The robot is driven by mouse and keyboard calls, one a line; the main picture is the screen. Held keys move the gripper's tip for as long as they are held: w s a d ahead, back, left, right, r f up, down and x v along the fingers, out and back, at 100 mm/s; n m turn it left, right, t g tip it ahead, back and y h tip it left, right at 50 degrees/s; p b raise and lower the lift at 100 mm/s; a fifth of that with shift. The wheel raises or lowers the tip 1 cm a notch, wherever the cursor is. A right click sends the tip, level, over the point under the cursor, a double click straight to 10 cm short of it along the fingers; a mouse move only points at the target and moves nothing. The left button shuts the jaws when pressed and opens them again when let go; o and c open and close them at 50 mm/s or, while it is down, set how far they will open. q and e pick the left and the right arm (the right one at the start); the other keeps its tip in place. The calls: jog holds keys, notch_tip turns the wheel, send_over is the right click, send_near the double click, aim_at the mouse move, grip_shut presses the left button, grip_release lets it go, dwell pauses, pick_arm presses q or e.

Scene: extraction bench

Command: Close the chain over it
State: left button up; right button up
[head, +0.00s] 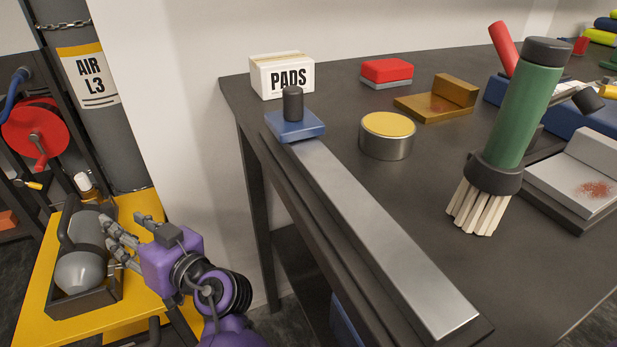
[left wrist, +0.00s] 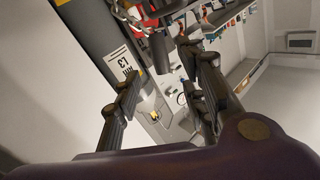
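A metal chain (head: 65,24) hangs across the dark post at the top left, above the AIR L3 sign (head: 88,77). Chain links (left wrist: 128,14) also show at the top of the left wrist view. A grey cylinder (head: 82,272) with a dark handle sits in a dark holder on the yellow stand. My left gripper (head: 122,240) is open beside the cylinder, on its right; I cannot tell whether they touch. In the left wrist view its fingers (left wrist: 163,95) are spread, with nothing clearly held between them. My right gripper is not in view.
A red reel (head: 36,129) is at the left. The dark bench (head: 420,195) fills the right, carrying a PADS box (head: 283,76), a round tin (head: 387,135), a long metal bar (head: 385,235) and a green-handled brush (head: 522,115). The yellow stand (head: 35,285) is low.

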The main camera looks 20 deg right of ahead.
pick_arm(q)
jog(key=x, duration=0.7)
jog(key=shift+w+a+f, duration=0.15)
jog(key=shift+w+a, duration=0.15)
jog(key=shift+c, duration=0.4)
grip_shut()
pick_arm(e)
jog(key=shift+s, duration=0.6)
